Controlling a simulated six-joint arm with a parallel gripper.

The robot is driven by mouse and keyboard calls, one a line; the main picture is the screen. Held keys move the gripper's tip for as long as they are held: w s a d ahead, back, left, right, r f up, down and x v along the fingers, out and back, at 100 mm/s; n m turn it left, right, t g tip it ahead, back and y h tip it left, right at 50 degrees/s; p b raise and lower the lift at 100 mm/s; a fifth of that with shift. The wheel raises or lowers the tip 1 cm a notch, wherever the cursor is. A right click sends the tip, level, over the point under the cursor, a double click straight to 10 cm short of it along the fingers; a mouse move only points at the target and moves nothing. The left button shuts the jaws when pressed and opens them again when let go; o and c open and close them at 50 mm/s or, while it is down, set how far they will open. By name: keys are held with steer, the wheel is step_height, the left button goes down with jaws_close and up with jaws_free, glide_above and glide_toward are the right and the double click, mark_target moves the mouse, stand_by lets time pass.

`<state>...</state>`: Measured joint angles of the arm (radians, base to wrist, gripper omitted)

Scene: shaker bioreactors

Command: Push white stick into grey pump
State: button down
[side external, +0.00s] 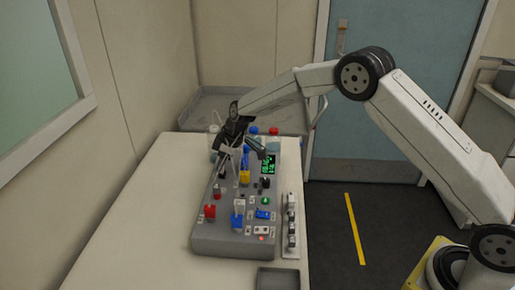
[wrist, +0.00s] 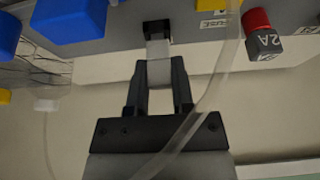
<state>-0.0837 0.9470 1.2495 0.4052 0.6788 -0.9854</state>
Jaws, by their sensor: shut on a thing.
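My gripper (wrist: 157,95) is shut on a whitish stick (wrist: 158,72) in the wrist view. The stick's far end meets or overlaps a dark grey block (wrist: 157,28), which looks like the grey pump; I cannot tell whether the stick is inside it. In the side external view my gripper (side external: 228,152) is low over the rear left part of the grey device box (side external: 222,243). There the stick and the pump are too small and too covered to make out.
A clear tube (wrist: 196,112) crosses in front of my right finger in the wrist view. A blue block (wrist: 70,18) and a red-topped grey cube (wrist: 262,42) flank the dark block. A yellow block (side external: 244,177), a knob strip (side external: 291,228) and a grey tray (side external: 278,279) are nearby.

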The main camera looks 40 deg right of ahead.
steer(key=shift+f, duration=0.35)
stand_by(0.7)
steer(key=shift+c, duration=2)
jaws_free()
steer(key=shift+r, duration=0.1)
steer(key=v, duration=0.7)
steer(key=shift+r, duration=0.25)
steer(key=shift+s+d, duration=0.15)
steer(key=shift+s, duration=0.05)
